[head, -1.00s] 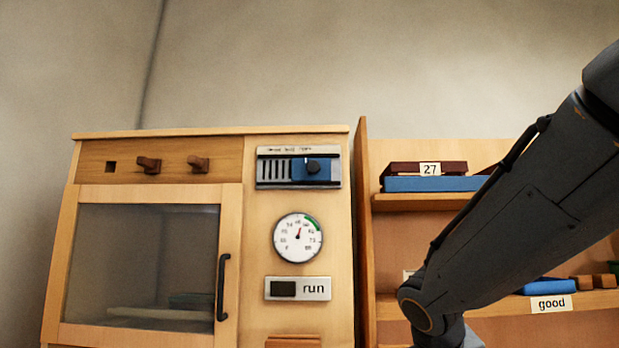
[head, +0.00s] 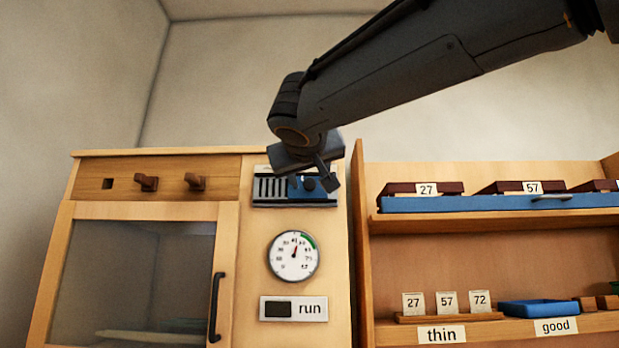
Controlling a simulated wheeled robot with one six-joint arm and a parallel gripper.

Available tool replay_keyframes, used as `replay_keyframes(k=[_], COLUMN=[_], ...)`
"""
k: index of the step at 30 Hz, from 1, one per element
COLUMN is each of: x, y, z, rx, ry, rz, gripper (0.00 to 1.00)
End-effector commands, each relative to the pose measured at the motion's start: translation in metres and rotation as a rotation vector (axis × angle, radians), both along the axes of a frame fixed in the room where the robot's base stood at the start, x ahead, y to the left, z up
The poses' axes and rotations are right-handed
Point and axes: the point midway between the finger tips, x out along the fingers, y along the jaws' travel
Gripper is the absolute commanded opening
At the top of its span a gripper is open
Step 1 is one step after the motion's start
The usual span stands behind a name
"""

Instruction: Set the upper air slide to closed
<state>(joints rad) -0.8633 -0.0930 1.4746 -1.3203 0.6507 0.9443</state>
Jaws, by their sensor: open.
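The upper air slide (head: 266,189) is a metal plate with dark vent slots on its left and a blue sliding cover (head: 298,189) with a dark round knob (head: 309,184) on its right. It sits at the top right of the wooden cabinet front. The slots on the left show uncovered. My gripper (head: 325,180) is in front of the slide's upper right part, with a dark finger beside the knob. It hides the label strip and part of the blue cover. The jaws are open; whether they touch the knob I cannot tell.
Below the slide are a round dial (head: 293,256) and a "run" sign (head: 293,308). A glazed door (head: 130,275) with a black handle (head: 215,306) is on the left, under two wooden pegs. A shelf unit (head: 480,240) with trays and number cards stands to the right.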

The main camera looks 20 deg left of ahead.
Motion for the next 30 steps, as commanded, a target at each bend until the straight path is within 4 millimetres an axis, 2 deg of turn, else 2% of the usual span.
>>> replay_keyframes(k=[3,7,17,20,25,30], x=[0.017,0.028,0.032,0.032,0.032,0.032], y=[0.004,0.006,0.007,0.007,0.007,0.007], z=[0.0,0.0,-0.001,-0.001,-0.001,-0.001], rx=[-0.003,-0.001,-0.001,-0.001,-0.001,-0.001], ry=[0.002,0.001,0.002,0.002,0.002,0.002], rz=[-0.002,-0.002,0.0,-0.001,-0.001,-0.001], gripper=[0.43,0.43,0.43,0.29,0.0,0.0])
